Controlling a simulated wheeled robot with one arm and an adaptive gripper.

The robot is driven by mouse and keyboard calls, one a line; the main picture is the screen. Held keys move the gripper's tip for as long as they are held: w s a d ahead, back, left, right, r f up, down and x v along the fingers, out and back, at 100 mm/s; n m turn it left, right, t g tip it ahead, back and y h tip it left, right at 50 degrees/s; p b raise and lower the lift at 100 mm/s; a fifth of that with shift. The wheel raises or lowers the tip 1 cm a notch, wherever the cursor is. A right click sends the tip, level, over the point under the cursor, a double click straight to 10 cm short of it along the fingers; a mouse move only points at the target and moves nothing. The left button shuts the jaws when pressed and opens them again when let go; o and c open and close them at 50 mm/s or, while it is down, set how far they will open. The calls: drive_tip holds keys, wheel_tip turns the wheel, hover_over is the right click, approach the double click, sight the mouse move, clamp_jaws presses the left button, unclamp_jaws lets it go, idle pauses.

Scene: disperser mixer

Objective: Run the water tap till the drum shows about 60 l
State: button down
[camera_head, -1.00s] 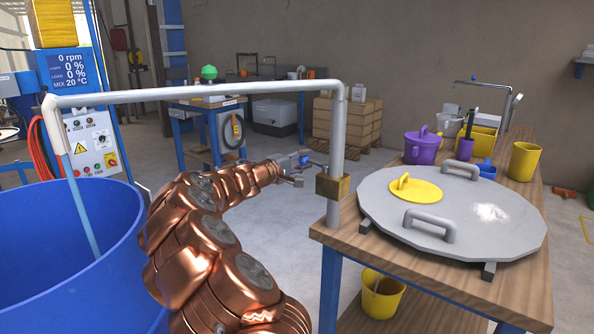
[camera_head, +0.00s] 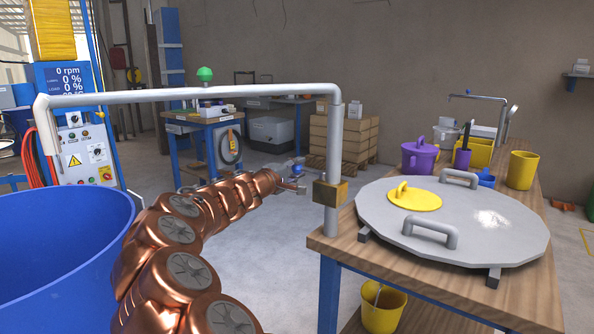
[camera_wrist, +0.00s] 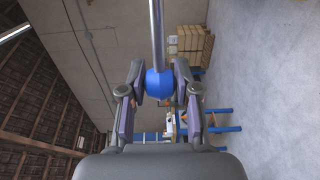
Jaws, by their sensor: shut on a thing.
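The blue drum (camera_head: 60,245) stands open at the lower left; no level marking or water surface can be made out. The grey water pipe (camera_head: 200,93) arches from the bench to a downturned spout (camera_head: 48,140) above the drum. No stream shows below the spout. The brass tap body (camera_head: 330,190) sits on the upright pipe at the bench corner. My gripper (camera_head: 294,180) is just left of it, shut on the tap's blue knob (camera_head: 298,168). In the wrist view the blue knob (camera_wrist: 159,84), on a metal rod (camera_wrist: 157,35), sits between both fingers.
The wooden bench (camera_head: 400,278) at right carries a grey lid (camera_head: 385,222) with a yellow cap (camera_head: 415,199), a purple jug (camera_head: 419,157) and yellow containers. A control box (camera_head: 86,155) stands behind the drum. Open floor lies behind my arm.

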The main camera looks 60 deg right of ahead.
drive_tip(key=shift+w, duration=0.15)
drive_tip(key=c, duration=1)
unclamp_jaws()
drive_tip(key=shift+a, duration=0.1)
drive_tip(key=shift+o, duration=1)
drive_tip(key=w+a, duration=0.2)
drive_tip(key=a, duration=0.9)
drive_tip(key=shift+a, duration=0.35)
drive_tip(key=shift+r, duration=0.1)
